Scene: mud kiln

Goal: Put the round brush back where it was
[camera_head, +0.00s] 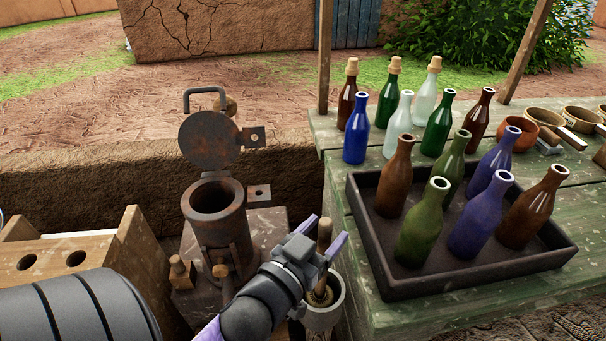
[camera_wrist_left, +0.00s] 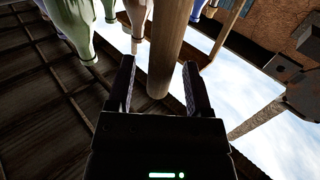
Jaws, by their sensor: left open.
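The round brush (camera_head: 324,235) has a plain wooden handle and stands nearly upright, its lower end inside a grey round cup (camera_head: 337,306). The brush head is mostly hidden by the cup and my gripper. My left gripper (camera_head: 325,229) is open, with its purple-lined fingers on either side of the handle. In the left wrist view, the wooden handle (camera_wrist_left: 168,45) runs between the open fingers (camera_wrist_left: 158,88), with a gap visible beside them. I cannot tell whether either finger touches it. My right gripper is out of view.
A rusty metal mould (camera_head: 215,215) with its lid raised stands left of the cup. A wooden box with holes (camera_head: 140,250) is further left. At right, a green table (camera_head: 335,190) bears loose bottles and a dark tray (camera_head: 400,288) of bottles, close beside the cup.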

